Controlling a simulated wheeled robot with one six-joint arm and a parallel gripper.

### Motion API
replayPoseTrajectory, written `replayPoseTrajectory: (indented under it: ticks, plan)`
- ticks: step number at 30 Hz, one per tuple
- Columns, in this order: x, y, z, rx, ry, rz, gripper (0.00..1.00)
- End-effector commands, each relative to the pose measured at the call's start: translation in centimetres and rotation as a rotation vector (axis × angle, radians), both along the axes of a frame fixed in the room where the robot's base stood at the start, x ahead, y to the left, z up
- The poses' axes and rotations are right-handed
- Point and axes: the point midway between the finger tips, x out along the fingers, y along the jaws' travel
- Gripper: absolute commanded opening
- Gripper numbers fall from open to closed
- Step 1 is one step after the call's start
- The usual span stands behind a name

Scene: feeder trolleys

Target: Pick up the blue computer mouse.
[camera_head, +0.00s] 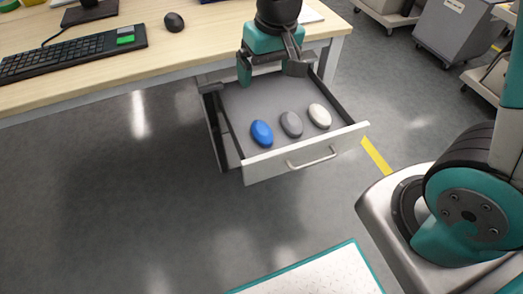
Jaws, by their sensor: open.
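The blue computer mouse (262,133) lies in the open drawer (302,155), at the left of a row of three mice. A grey mouse (291,124) lies just right of it, and a white mouse (320,116) lies right of the grey one. My gripper (272,78) is open and empty over the back part of the drawer, behind and above the mice. Its fingers point down and are apart from the blue mouse. My wrist hides part of the drawer's back.
The drawer has raised side walls and a front handle (312,158). Grey bins (455,35) stand at upper right.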

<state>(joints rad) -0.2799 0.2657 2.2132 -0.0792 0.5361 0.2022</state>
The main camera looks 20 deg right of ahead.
Motion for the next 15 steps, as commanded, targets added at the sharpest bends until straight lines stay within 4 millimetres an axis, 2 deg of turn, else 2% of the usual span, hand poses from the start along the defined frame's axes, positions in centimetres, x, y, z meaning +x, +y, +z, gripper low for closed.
replayPoseTrajectory:
  ticks: [1,3,6,11,15]
  plan:
    - [1.3,-0.4,-4.1,-0.024,0.001,-0.033,0.93]
    - [2.5,-0.9,-6.5,-0.051,-0.003,-0.074,0.93]
    - [3.7,-1.4,-8.5,-0.076,-0.01,-0.11,0.93]
    - [4.4,-1.7,-10.6,-0.088,-0.012,-0.129,0.93]
    - [4.7,-1.8,-13.6,-0.089,-0.009,-0.129,0.93]
